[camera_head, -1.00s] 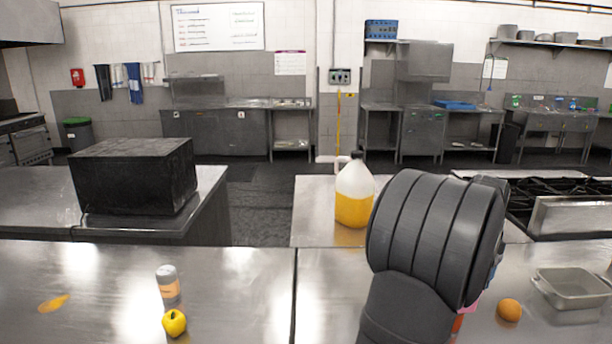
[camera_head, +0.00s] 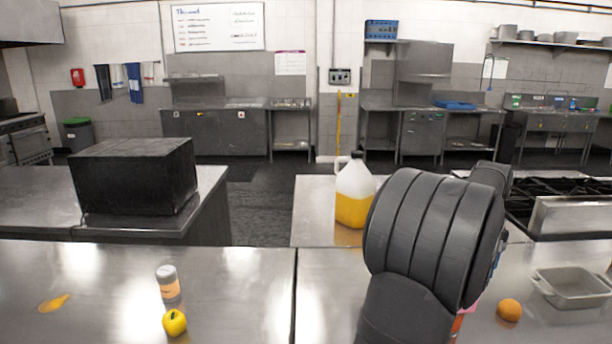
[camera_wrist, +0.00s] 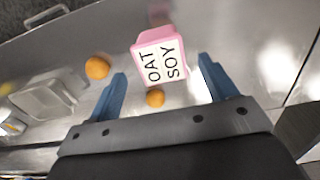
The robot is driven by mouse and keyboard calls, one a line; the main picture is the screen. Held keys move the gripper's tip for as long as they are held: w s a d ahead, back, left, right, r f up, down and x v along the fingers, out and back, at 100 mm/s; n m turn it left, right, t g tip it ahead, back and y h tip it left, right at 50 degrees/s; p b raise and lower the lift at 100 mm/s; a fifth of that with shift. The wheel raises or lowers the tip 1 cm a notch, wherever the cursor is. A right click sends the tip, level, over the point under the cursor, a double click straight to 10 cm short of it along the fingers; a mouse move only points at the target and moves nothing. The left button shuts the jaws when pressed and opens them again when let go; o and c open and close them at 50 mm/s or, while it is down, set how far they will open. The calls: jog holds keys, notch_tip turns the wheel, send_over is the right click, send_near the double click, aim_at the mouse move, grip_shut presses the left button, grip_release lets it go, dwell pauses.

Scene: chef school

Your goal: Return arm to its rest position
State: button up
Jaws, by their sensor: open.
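My gripper (camera_wrist: 161,66) shows in the wrist view with its two blue fingers spread apart and nothing held between them. Beyond and between the fingertips is a pink box (camera_wrist: 176,36) with cards reading OAT and SOY. An orange (camera_wrist: 97,67) lies left of the fingers, and another orange round thing (camera_wrist: 155,98) lies between them, below the box. In the head view my dark arm stands over the right part of the steel counter and hides the gripper and most of the pink box (camera_head: 474,307).
A grey tray (camera_head: 573,288) and an orange (camera_head: 509,310) sit right of my arm. A jug of yellow liquid (camera_head: 353,211) stands behind it. A bottle (camera_head: 168,282) and a yellow apple (camera_head: 174,322) stand left. The front counter (camera_head: 240,290) between apple and arm is clear.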

notch_tip(320, 180, up, 5)
jog(key=shift+r, duration=0.2)
notch_tip(320, 180, down, 12)
jog(key=shift+r, duration=0.1)
notch_tip(320, 180, up, 4)
jog(key=shift+f, duration=0.1)
jog(key=s+d+r, duration=0.4)
jog(key=s+r, duration=0.3)
jog(key=s, duration=0.4)
jog(key=w+a+f+n, duration=0.3)
jog(key=w+a+n, duration=0.2)
jog(key=w+a, duration=1.35)
jog(key=w+a+f+n, duration=0.1)
jog(key=w+a+n, duration=0.1)
jog(key=a, duration=1.1)
jog(key=w+a+f+n, duration=0.1)
jog(key=w+a+n, duration=0.2)
jog(key=a, duration=1)
jog(key=shift+w+a+f, duration=0.15)
jog(key=shift+f, duration=0.2)
